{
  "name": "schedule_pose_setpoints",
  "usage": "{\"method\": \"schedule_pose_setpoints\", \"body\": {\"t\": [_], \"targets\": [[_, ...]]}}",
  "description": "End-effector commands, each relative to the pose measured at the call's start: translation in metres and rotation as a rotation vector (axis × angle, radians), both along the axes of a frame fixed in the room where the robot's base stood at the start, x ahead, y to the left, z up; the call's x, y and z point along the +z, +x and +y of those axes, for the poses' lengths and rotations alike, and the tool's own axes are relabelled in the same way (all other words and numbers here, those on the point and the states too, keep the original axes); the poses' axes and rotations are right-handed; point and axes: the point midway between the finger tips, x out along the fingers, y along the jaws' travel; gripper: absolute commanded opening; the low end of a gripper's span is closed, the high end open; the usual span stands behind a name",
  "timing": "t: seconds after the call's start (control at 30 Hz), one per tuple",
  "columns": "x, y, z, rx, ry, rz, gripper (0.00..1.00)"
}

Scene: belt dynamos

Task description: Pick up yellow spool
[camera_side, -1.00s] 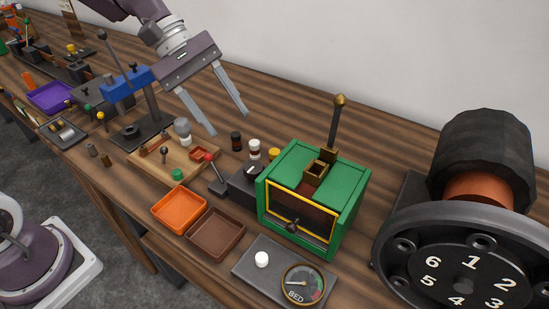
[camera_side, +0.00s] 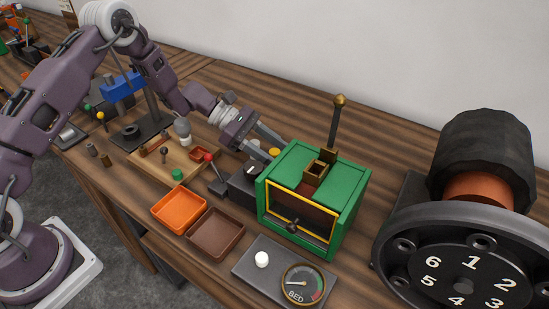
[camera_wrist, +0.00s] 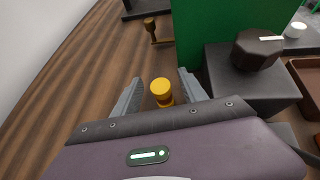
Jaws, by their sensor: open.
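The yellow spool (camera_wrist: 161,91) stands upright on the wooden table in the wrist view, between the two fingers of my gripper (camera_wrist: 158,92). The fingers are spread, one on each side of it, with a gap visible. In the side view the yellow top of the spool (camera_side: 274,152) shows behind the green box, beside my gripper (camera_side: 265,146). My gripper is low and reaches in from the left. The spool's lower part is hidden in the side view.
The green box (camera_side: 345,200) stands close to the spool on the right. A dark block with a black knob (camera_wrist: 255,80) is near the right finger. An orange tray (camera_side: 179,226) and a brown tray (camera_side: 237,240) lie in front. Bare table (camera_wrist: 85,70) lies left in the wrist view.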

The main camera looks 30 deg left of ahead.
Motion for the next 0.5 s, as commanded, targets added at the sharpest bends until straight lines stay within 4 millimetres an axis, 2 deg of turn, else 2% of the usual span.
{"method": "schedule_pose_setpoints", "body": {"t": [0.07,0.33,0.5], "targets": [[0.0002,0.0,0.0002,0.0,0.0,0.0,0.5],[0.0003,-0.0003,0.0003,-0.001,0.0,0.0,0.0],[0.0005,-0.0003,0.0004,-0.001,0.0,0.0,0.0]]}}
